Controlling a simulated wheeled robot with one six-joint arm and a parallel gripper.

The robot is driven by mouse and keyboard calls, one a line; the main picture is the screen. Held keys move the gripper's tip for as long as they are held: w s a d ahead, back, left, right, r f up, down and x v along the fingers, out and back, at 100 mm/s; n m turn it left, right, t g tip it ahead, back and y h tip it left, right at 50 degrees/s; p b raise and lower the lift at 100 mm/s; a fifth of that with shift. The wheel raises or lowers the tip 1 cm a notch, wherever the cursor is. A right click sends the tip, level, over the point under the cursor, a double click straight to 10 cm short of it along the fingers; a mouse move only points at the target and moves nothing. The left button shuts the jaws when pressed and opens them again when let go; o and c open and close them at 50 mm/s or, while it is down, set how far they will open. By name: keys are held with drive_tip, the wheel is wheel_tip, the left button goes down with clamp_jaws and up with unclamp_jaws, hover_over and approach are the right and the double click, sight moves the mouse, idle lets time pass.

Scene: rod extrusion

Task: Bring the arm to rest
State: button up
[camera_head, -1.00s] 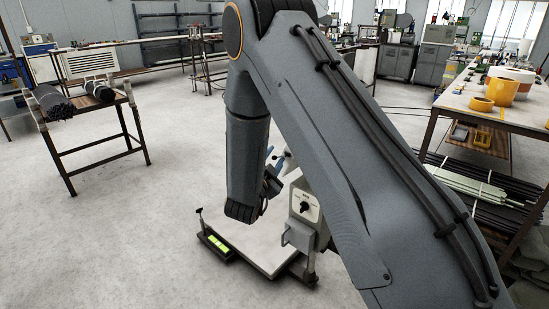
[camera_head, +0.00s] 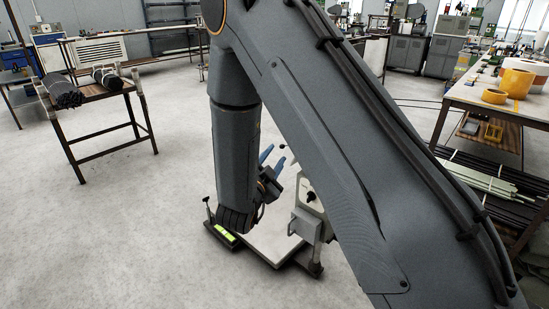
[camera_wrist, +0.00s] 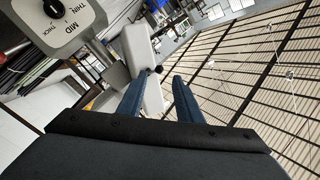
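My gripper (camera_head: 276,162) shows in the head view beside my grey arm, with its blue fingers pointing up and right. In the wrist view my gripper (camera_wrist: 160,95) has its two blue fingers spread apart with nothing between them. The machine (camera_head: 308,205) with a grey-white body and a dark knob stands just right of my gripper. In the wrist view its dial panel (camera_wrist: 72,25) reads MID, THIN and THICK. My arm hides part of the machine and its base.
A rack table with black rods (camera_head: 63,93) stands at the left. A workbench (camera_head: 470,93) with yellow rolls stands at the right, rod bundles below. The floor at the left is clear.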

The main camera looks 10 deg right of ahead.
drive_tip(key=shift+w, duration=0.1)
drive_tip(key=s+d+n+g+y+p, duration=0.1)
drive_tip(key=s+n+g+y, duration=0.2)
drive_tip(key=s, duration=0.7)
drive_tip(key=s+d+r+n+g+y+p, duration=0.1)
drive_tip(key=s+d+n+g+y, duration=0.1)
drive_tip(key=s+n+g, duration=0.5)
drive_tip(key=s+d+n+g+y+p, duration=0.1)
drive_tip(key=s+n+g+y, duration=0.3)
drive_tip(key=s, duration=1)
drive_tip(key=shift+s+d+r+n+g, duration=0.3)
drive_tip(key=shift+d+n+g, duration=0.1)
drive_tip(key=shift+d+g, duration=0.4)
